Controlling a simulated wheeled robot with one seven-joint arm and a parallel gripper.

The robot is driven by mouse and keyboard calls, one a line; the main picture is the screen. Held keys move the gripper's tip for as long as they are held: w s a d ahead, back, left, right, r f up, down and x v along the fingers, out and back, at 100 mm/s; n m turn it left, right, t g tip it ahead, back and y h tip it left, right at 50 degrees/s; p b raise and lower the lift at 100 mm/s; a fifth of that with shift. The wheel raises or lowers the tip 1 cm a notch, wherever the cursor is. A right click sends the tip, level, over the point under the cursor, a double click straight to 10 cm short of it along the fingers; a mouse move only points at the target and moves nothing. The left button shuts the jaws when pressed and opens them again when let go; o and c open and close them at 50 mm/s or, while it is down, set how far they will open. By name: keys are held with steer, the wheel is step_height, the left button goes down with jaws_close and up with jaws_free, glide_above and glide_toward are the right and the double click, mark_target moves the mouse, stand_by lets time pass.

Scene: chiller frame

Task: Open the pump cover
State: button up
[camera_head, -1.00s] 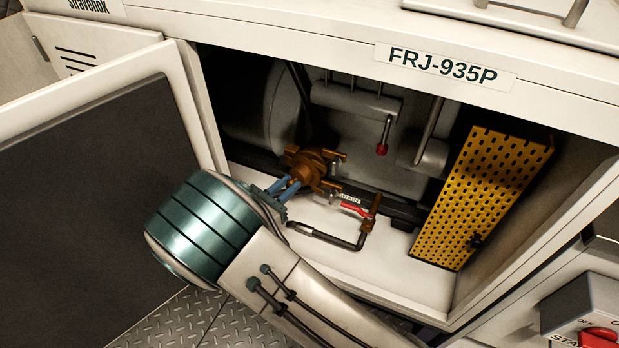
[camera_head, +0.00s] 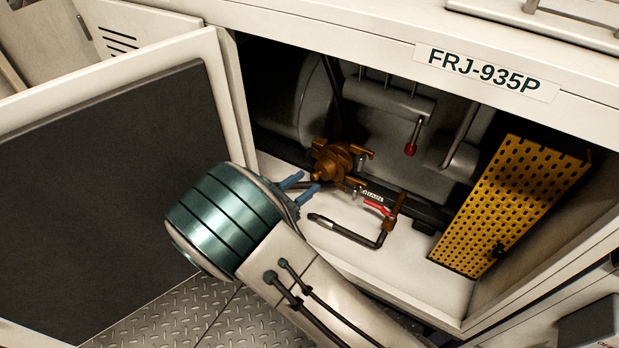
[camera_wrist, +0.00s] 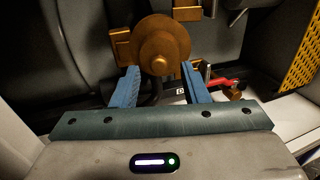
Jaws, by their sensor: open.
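A yellow perforated panel (camera_head: 510,205), which looks like the pump cover, stands tilted at the right side of the open cabinet bay in the head view. Its edge shows at the upper right of the wrist view (camera_wrist: 300,60). A brass round fitting with lugs (camera_head: 331,162) sits in the bay's middle. In the wrist view its disc (camera_wrist: 160,45) lies just ahead of and between my fingertips. My gripper (camera_head: 309,180) is open and empty, its blue fingers apart and pointing at the fitting, with a small gap. I am well left of the yellow panel.
A bent dark pipe (camera_head: 350,233) and a red-handled valve (camera_head: 378,207) lie right of my gripper. A red-tipped lever (camera_head: 410,149) hangs above. A large open door (camera_head: 100,190) stands at left. The white bay floor (camera_head: 400,275) is bare before the panel.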

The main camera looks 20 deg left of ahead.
steer(key=p+v, duration=0.1)
steer(key=v, duration=1)
